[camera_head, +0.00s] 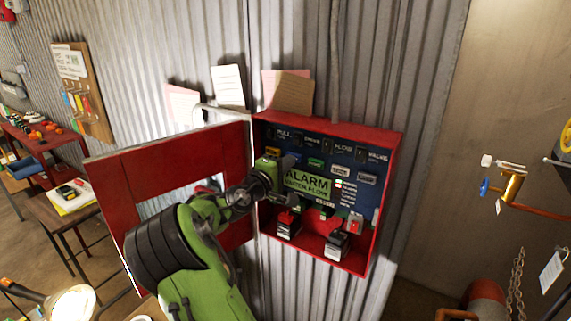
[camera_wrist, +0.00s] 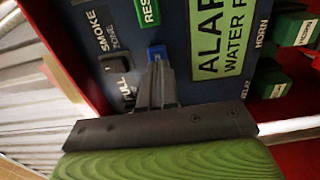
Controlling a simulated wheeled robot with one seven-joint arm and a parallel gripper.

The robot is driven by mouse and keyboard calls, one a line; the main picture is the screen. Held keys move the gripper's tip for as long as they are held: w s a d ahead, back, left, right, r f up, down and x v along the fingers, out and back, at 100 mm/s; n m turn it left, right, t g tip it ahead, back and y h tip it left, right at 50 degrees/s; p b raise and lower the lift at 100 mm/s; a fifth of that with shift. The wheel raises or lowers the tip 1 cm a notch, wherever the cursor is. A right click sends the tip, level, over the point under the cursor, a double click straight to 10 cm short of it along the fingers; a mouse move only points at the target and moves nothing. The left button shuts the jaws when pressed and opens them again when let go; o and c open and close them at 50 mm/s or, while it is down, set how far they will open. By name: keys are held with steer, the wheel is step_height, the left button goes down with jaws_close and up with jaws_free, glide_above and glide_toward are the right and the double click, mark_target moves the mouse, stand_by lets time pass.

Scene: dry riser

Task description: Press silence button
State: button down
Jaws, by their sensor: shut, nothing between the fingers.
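The red alarm box (camera_head: 385,132) is fixed to the corrugated wall with its door (camera_head: 120,165) open to the left. Its dark blue panel (camera_head: 372,198) carries a green display (camera_head: 307,184) reading "ALARM WATER FLOW"; the display also shows in the wrist view (camera_wrist: 222,40). My gripper (camera_head: 285,166) is shut and empty, in front of the panel, left of the display. In the wrist view my fingertips (camera_wrist: 157,68) are right at a small blue button (camera_wrist: 156,50), below a green "RESET" label (camera_wrist: 148,12). I cannot tell whether they touch it. I can read no "silence" label.
Several switches line the panel top. Black and red blocks (camera_head: 337,245) sit at the box bottom. Papers (camera_head: 228,87) hang above the box. A brass valve (camera_head: 512,187) is at the right.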

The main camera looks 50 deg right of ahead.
steer(key=shift+d, duration=0.35)
steer(key=a+b, duration=0.1)
steer(key=a, duration=0.5)
steer(key=shift+s, duration=0.25)
stand_by(0.6)
